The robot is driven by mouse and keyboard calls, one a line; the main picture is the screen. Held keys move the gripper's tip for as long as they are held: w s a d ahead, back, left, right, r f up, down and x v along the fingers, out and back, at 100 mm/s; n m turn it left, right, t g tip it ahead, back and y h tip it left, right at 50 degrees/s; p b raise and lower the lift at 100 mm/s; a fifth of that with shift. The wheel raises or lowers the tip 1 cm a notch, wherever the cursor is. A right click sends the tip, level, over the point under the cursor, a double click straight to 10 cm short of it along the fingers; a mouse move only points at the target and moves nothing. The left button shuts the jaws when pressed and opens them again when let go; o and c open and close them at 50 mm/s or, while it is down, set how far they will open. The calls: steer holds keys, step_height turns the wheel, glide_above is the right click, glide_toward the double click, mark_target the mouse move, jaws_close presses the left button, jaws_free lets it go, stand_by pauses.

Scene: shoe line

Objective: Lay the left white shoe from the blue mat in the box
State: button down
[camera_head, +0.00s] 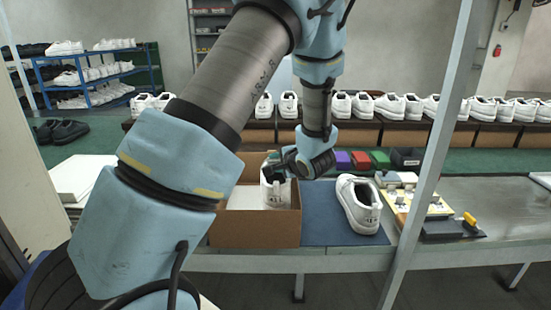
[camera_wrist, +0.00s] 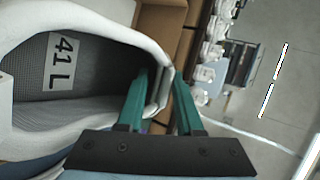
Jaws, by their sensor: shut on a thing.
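The left white shoe (camera_head: 275,193) is at the box, in its right half, heel towards me and partly hidden by my gripper. In the wrist view the shoe (camera_wrist: 110,50) shows its grey insole with a "41 L" label. My gripper (camera_wrist: 162,90) has green fingers, shut on the shoe's heel rim, one finger inside and one outside. It also shows in the head view (camera_head: 277,172). The open brown cardboard box (camera_head: 255,233) stands left of the blue mat (camera_head: 322,228). Whether the shoe touches the box floor cannot be told. Another white shoe (camera_head: 360,204) lies on the mat.
A white sheet or paper (camera_head: 243,198) shows in the box's left part. Coloured boxes (camera_head: 360,160) stand behind the mat. Right of it are fixtures with a yellow-handled tool (camera_head: 469,219). A metal post (camera_head: 425,150) crosses in front. Rows of white shoes (camera_head: 410,106) stand behind.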

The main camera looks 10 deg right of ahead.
steer(key=shift+f+b, duration=0.95)
steer(key=shift+f, duration=1.75)
steer(key=shift+f, duration=0.15)
steer(key=shift+c, duration=2.4)
jaws_free()
